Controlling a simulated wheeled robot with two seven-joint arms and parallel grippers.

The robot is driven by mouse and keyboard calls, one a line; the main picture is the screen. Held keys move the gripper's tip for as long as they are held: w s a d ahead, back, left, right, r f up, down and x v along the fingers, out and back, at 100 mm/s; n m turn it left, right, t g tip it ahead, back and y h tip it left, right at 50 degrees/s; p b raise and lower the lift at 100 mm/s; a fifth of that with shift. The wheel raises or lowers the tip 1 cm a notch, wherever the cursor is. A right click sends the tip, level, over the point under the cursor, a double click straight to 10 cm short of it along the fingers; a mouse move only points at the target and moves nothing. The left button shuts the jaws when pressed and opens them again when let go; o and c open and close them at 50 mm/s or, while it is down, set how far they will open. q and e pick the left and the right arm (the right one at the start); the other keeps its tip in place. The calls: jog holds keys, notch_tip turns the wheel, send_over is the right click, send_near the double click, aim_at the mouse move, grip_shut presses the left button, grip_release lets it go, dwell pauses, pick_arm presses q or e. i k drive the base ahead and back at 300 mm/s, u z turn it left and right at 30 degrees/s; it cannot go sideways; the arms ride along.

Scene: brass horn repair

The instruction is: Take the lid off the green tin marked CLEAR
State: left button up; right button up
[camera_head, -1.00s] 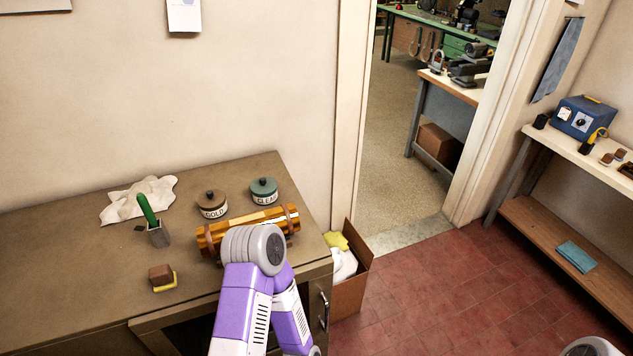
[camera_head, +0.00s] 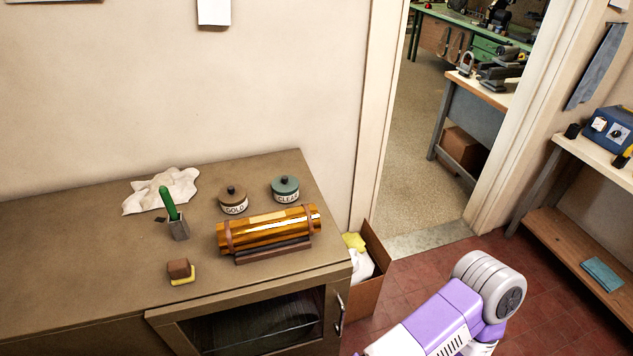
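The green tin marked CLEAR (camera_head: 286,197) stands upright at the back right of the brown cabinet top. Its green lid (camera_head: 285,184) with a dark knob sits on it. A similar brown-lidded tin marked GOLD (camera_head: 233,207) stands to its left. A shiny brass tube (camera_head: 268,229) lies on a dark cradle in front of both tins. A purple and white arm of mine comes up from the bottom right, over the floor and clear of the cabinet. Neither gripper shows.
A green-handled tool in a small grey holder (camera_head: 180,229), a brown block on a yellow pad (camera_head: 180,271) and a crumpled white cloth (camera_head: 161,190) lie to the left. An open cardboard box (camera_head: 367,296) stands beside the cabinet. The cabinet top's left is clear.

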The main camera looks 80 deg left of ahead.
aim_at(283, 184)
jog(key=i, duration=0.7)
jog(key=u, duration=2.45)
